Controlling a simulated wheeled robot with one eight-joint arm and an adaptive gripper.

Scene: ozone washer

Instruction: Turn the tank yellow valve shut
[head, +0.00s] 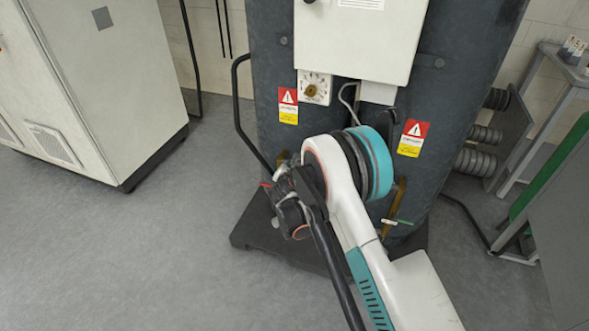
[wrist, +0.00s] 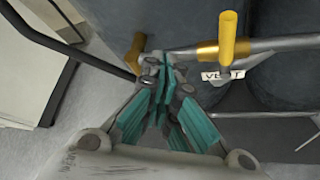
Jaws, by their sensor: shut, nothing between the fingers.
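The dark grey tank (head: 275,60) stands ahead, its lower front partly hidden by my arm. In the wrist view, a yellow valve handle (wrist: 228,40) stands up from a brass body on a horizontal metal pipe, above a "VENT" label (wrist: 222,76). A second yellow piece (wrist: 135,54) shows at the pipe's left end. My gripper (wrist: 164,72) has teal finger pads and is shut and empty. Its tips are at the pipe between the two yellow parts, left of the upright handle; contact cannot be told. In the head view, my gripper (head: 281,176) is low at the tank's left front.
A brass pipe with a green handle (head: 398,221) is at the tank's lower right. A black curved rail (head: 238,110) runs down the tank's left side. A white cabinet (head: 95,80) stands at the left. Grey floor (head: 120,250) is clear at the lower left.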

